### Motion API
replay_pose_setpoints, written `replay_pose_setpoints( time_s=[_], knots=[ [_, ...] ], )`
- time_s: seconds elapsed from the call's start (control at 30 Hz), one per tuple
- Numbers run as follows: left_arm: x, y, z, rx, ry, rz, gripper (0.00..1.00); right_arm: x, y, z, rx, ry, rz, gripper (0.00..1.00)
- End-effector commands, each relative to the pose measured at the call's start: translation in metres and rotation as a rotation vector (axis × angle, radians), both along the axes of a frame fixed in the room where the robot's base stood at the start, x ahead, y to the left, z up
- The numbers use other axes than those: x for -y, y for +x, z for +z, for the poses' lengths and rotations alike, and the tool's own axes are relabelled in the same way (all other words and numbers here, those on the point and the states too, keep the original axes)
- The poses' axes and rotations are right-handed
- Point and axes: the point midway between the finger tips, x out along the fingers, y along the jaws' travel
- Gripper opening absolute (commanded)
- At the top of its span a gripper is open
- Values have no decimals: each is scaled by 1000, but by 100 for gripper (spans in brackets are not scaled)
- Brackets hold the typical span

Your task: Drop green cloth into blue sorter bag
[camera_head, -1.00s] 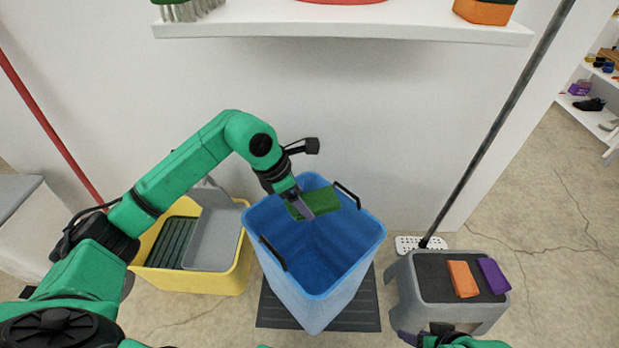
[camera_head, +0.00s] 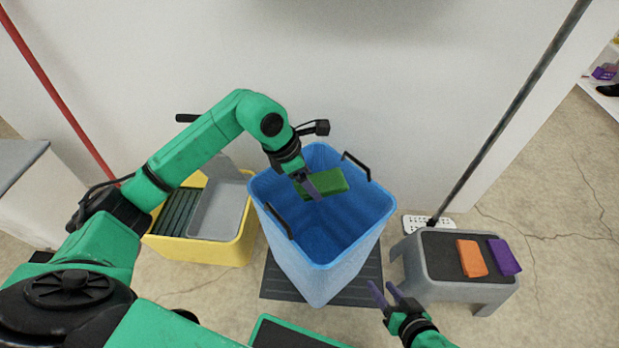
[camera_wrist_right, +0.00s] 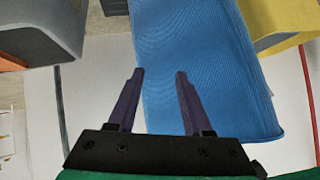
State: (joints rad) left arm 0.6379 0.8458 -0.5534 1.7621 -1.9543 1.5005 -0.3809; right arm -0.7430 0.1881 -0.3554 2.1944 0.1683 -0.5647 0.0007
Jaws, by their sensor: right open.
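The green cloth (camera_head: 328,182) is held in my left gripper (camera_head: 311,186), above the open mouth of the blue sorter bag (camera_head: 341,255). The near finger lies across the cloth's left part, and the far finger is hidden. The bag stands upright with black handles at its rim. My right gripper (camera_head: 381,287) is open and empty, in front and to the right of the bag. In the right wrist view, the purple fingers of this gripper (camera_wrist_right: 160,72) are apart, with the bag's blue wall (camera_wrist_right: 205,60) beyond them.
A yellow bucket (camera_head: 240,248) with a grey insert stands left of the bag. A grey step stool (camera_head: 440,268) on the right carries an orange cloth (camera_head: 471,258) and a purple cloth (camera_head: 503,257). A dark mat (camera_head: 282,285) lies under the bag. A dark pole leans behind the stool.

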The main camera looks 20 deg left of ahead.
Motion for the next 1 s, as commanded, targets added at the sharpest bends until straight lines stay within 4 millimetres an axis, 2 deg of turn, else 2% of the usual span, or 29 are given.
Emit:
replay_pose_setpoints(
  time_s=[0.27, 0.3, 0.33, 0.57, 0.67, 0.77, 1.0],
  knots=[
    [0, 0, -1, 0, 0, 0, 18, -2, 0, 0, 13, 11, -2, 50],
    [0, 0, -1, 0, 0, 0, 89, -2, 0, 0, 13, 11, -2, 50],
    [0, 0, -1, 0, 0, 0, 100, -2, 0, 0, 13, 11, -2, 50],
    [0, 0, -1, 0, 0, 0, 100, -2, 0, 0, 12, 9, -1, 50],
    [-3, -1, 7, 1, 1, 2, 100, 1, 0, 3, -3, -3, 0, 50],
    [-9, -5, 27, 3, 2, 2, 100, 9, 0, 9, -48, -43, 5, 50],
    [-31, -21, 94, 4, 3, 2, 100, 44, -10, 28, -227, -177, 10, 50]
  ],
)
